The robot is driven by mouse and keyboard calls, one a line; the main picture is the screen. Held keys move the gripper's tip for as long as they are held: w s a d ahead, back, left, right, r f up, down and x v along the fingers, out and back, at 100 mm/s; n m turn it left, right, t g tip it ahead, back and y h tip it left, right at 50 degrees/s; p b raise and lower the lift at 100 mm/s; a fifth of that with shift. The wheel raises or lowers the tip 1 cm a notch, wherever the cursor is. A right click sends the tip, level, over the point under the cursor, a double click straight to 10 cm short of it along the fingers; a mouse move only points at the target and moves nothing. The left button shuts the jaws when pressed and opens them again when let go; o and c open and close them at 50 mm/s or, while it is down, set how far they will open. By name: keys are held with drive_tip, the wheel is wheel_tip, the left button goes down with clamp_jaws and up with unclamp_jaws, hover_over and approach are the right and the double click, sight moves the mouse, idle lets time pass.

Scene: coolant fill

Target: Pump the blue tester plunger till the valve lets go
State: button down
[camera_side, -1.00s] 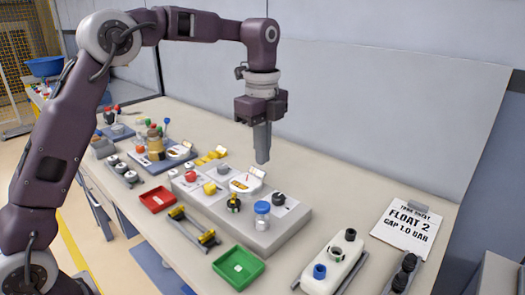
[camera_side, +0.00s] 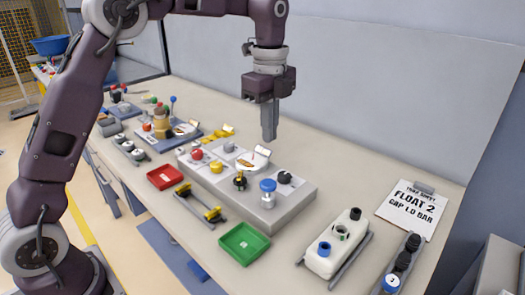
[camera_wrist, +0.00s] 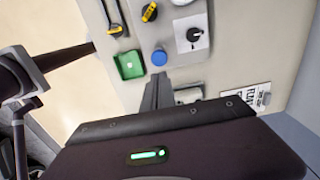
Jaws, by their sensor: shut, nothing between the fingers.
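The blue plunger (camera_side: 267,185) tops a pale cylinder near the front of the grey tester block. It also shows in the wrist view as a blue disc (camera_wrist: 159,57). My gripper (camera_side: 269,138) is shut and empty, pointing down above and behind the block. In the wrist view its fingers (camera_wrist: 156,88) appear just below the blue disc, with clear air between in the side view. A small gauge (camera_side: 253,160) with a white dial stands on the block behind the plunger. A black knob (camera_side: 285,178) sits to the plunger's right. Which part is the valve I cannot tell.
A green tray (camera_side: 243,243) and a red tray (camera_side: 165,177) lie in front of the block. A white reservoir (camera_side: 335,244) with a blue cap stands to the right. A task sheet (camera_side: 412,208) lies at the back right.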

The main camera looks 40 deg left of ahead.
sight(268, 183)
wheel_tip(268, 183, down, 12)
drive_tip(key=shift+s+r, duration=0.1)
drive_tip(key=shift+r, duration=0.1)
idle(0.9)
drive_tip(key=shift+f, duration=1.45)
drive_tip(key=shift+s, duration=0.1)
wheel_tip(268, 183, up, 14)
drive_tip(key=shift+r, duration=0.25)
idle(0.6)
